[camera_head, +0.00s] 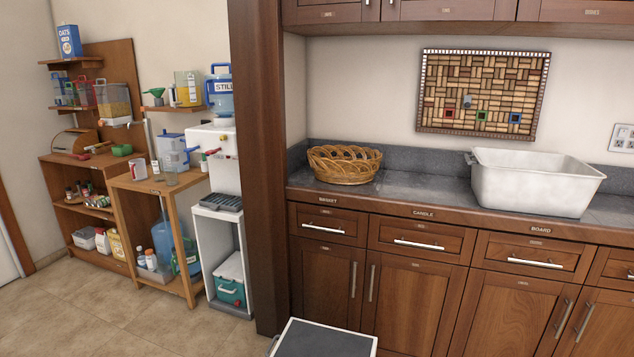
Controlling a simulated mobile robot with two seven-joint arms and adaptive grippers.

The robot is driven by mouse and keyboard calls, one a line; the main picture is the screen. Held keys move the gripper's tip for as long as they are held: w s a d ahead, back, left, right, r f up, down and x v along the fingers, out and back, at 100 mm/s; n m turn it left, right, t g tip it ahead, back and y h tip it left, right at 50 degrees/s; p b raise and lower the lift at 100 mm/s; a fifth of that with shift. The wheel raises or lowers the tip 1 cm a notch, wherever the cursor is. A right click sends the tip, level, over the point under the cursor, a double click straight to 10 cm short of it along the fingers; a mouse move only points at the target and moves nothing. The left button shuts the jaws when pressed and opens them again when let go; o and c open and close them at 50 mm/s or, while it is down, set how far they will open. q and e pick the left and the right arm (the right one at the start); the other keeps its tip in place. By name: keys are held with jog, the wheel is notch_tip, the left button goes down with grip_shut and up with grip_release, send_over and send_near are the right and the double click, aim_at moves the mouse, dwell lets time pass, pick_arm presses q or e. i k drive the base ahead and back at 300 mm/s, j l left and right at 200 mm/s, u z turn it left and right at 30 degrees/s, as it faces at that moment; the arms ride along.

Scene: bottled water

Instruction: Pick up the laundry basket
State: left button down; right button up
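A round woven wicker basket (344,166) stands upright on the left part of the dark grey counter (420,190), above a cabinet label reading BASKET. A large white rectangular tub (532,184) with flared sides stands on the right part of the counter, with a small handle at its left rim. I cannot tell which of the two is the laundry basket. The inside of the tub is mostly hidden by its front wall. Neither of my grippers is in view.
Wooden cabinets (412,300) run below the counter. A cork board (482,92) hangs on the wall. A dark wooden post (257,170) stands left of the counter. Further left are a water dispenser (212,160) and cluttered shelves. The tiled floor (80,315) at lower left is clear.

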aim_at(514, 180)
jog(key=z, duration=0.2)
jog(key=i+l+z, duration=0.7)
jog(key=z, duration=0.15)
